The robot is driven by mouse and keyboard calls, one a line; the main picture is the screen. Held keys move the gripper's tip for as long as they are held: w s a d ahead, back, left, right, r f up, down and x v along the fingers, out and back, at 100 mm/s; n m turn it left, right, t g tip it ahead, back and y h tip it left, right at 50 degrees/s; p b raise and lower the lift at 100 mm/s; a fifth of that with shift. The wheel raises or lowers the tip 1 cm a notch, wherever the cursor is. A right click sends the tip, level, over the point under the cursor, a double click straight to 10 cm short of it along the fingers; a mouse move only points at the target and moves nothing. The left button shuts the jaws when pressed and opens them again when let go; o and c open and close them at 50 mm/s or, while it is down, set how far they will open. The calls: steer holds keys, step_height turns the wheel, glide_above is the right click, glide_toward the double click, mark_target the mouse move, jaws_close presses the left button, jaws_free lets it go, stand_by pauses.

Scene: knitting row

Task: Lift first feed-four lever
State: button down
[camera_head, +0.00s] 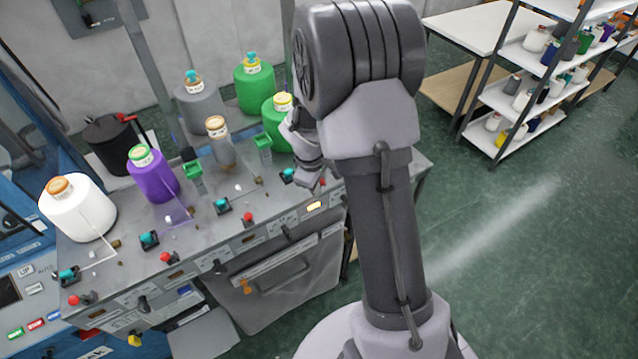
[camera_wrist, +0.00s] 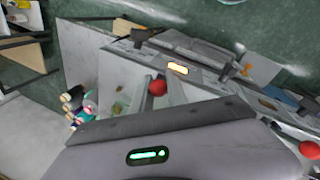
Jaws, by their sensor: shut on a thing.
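The feed-four lever ends in a red ball knob (camera_wrist: 157,87), near the lit amber lamp in the wrist view (camera_wrist: 178,69). In the head view my gripper (camera_head: 312,178) is at the machine's right end, just above that lit lamp (camera_head: 315,205), and only a bit of red shows beside it. My gripper's body (camera_wrist: 200,150) fills the bottom of the wrist view, with the red knob just beyond its edge. The gripper is shut on the lever; the contact itself is mostly hidden. I cannot tell how far the lever is raised.
Other red knobs (camera_head: 247,217) and teal parts (camera_head: 222,205) line the machine's front. White (camera_head: 78,208), purple (camera_head: 153,178), grey and green cones stand behind. My arm covers the machine's right end. A shelf (camera_head: 510,100) stands at right; the green floor (camera_head: 530,260) is clear.

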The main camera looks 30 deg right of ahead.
stand_by(0.6)
steer(key=r+g+p, duration=0.1)
steer(key=p, duration=0.2)
steer(key=shift+w, duration=0.15)
steer(key=shift+w+f+g+p, duration=0.1)
steer(key=shift+w+g+p, duration=0.4)
steer(key=shift+p, duration=0.7)
steer(key=shift+s+f+g, duration=0.2)
steer(key=shift+g, duration=0.1)
steer(key=c, duration=1.5)
jaws_free()
steer(key=shift+o, duration=0.2)
steer(key=v, duration=1.7)
steer(key=shift+r+b, duration=0.2)
steer(key=shift+b, duration=0.25)
